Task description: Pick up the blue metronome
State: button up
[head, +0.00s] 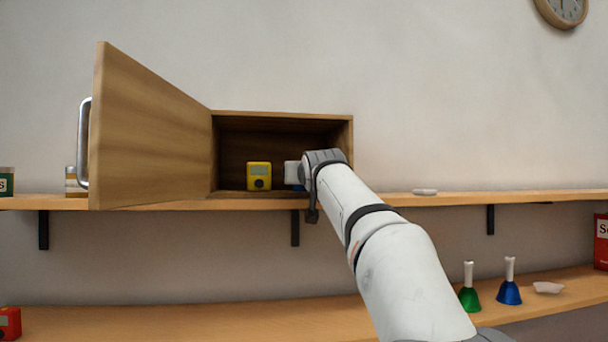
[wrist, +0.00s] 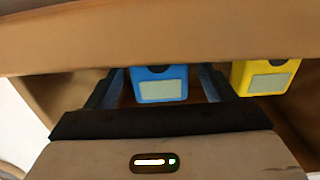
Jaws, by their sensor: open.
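The blue metronome (wrist: 160,88) shows in the wrist view between the two dark fingers of my gripper (wrist: 163,76). My gripper is open, with one finger on each side of it. I cannot tell whether either finger touches it. A wooden board hides part of the metronome in that view. In the head view my arm covers most of it, and only a sliver of blue (head: 300,187) shows inside the wooden cabinet (head: 282,116), beside my wrist.
A yellow metronome (head: 259,176) stands left of my gripper in the cabinet; it is also in the wrist view (wrist: 266,78). The cabinet door (head: 150,130) is swung open to the left. The cabinet's walls are close around my gripper. Two bells (head: 509,290) stand on the lower shelf.

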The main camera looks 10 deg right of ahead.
jog(key=shift+w+f, duration=0.1)
jog(key=shift+c, duration=0.8)
jog(key=c, duration=0.9)
jog(key=shift+r, duration=0.2)
jog(key=shift+c, duration=0.2)
